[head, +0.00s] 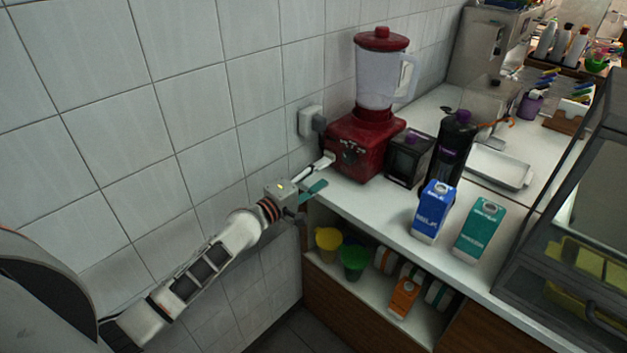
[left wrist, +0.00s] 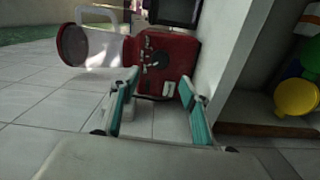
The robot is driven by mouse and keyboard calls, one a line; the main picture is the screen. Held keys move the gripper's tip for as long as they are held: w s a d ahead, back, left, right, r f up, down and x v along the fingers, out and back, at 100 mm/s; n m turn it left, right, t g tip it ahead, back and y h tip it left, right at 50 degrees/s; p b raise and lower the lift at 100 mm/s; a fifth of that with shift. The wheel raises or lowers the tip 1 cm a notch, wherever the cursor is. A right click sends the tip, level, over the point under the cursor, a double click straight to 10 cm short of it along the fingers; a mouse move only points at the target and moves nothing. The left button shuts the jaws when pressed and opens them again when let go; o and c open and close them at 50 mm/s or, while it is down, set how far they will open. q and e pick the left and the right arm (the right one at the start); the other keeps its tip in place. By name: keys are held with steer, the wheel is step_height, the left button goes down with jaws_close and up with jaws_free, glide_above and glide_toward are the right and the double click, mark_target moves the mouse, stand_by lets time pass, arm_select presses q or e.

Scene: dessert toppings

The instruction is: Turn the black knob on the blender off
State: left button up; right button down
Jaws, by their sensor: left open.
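The blender has a red base (head: 372,150), a clear jar (head: 378,82) and a red lid (head: 381,39). It stands upright at the left end of the white counter, by the tiled wall. In the left wrist view it appears on its side, with the base (left wrist: 180,50) facing me. A small dark knob (left wrist: 152,66) shows on the base front; its exact setting is too small to read. My left gripper (head: 325,173) is open and empty at the counter's left edge, just in front of the base. Its teal-lined fingers (left wrist: 158,77) point at the base, apart from the knob.
A black box-shaped appliance (head: 409,160) and a dark bottle (head: 453,146) stand right of the blender. A blue milk carton (head: 432,212) and a teal carton (head: 479,228) stand nearer the front. A wall socket (head: 311,121) with a plug is behind. Yellow (head: 328,239) and green cups sit on the shelf below.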

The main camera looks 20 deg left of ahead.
arm_select(q)
steer(key=shift+v, duration=1.35)
steer(key=s+d+f+m+g+y, duration=0.1)
steer(key=s+d+f+m+g, duration=0.2)
steer(key=s+f+m, duration=0.5)
steer(key=s+d+f+m+g+y, duration=0.2)
steer(key=s+f+m, duration=0.7)
steer(key=s+f, duration=0.8)
steer(key=s+d+g, duration=0.1)
steer(key=s+d, duration=0.1)
steer(key=s, duration=0.3)
steer(key=shift+s+d, duration=0.15)
steer(key=shift+s, duration=0.15)
